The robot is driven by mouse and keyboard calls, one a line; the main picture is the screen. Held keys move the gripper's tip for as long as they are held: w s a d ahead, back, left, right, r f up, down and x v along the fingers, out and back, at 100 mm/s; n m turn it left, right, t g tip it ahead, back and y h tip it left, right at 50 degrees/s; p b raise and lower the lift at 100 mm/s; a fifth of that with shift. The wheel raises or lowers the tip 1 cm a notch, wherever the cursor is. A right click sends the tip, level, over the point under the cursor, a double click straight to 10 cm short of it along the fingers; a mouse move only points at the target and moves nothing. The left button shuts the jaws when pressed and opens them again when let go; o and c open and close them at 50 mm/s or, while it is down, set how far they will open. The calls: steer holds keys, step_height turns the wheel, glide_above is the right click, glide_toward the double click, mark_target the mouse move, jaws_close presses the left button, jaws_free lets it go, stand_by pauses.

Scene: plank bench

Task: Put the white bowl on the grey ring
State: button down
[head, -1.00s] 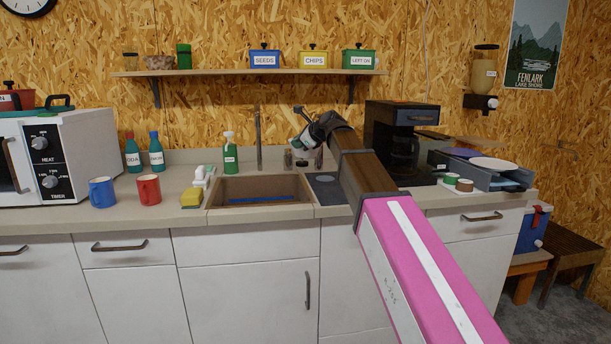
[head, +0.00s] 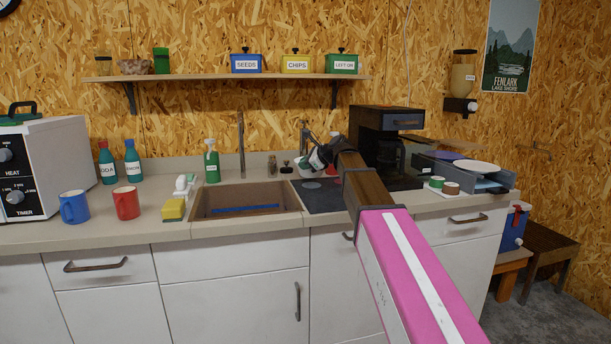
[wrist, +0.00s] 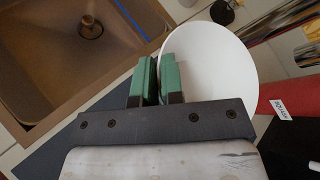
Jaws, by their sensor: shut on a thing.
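My gripper (head: 314,163) is shut on the near rim of the white bowl (wrist: 215,58). Its green finger pads pinch the bowl wall in the wrist view. In the head view the bowl (head: 301,171) shows only as a small pale shape, partly hidden by my gripper. A grey round mark (head: 311,185), which looks like the grey ring, lies on the dark panel right of the sink. The bowl is just behind and above it in the picture; its exact height is unclear. The ring cannot be made out in the wrist view.
The sink (head: 215,213) is left of the panel, with a tap (head: 241,150) behind. A red container (wrist: 290,85) stands close right of the bowl. The coffee maker (head: 385,150) is further right. A yellow sponge (head: 173,210) and mugs sit left of the sink.

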steer(key=shift+d+f, duration=0.15)
steer(key=shift+f, duration=1.9)
steer(key=c, duration=1.2)
jaws_free()
steer(key=shift+f, duration=0.1)
steer(key=shift+c, duration=0.2)
steer(key=v, duration=1.2)
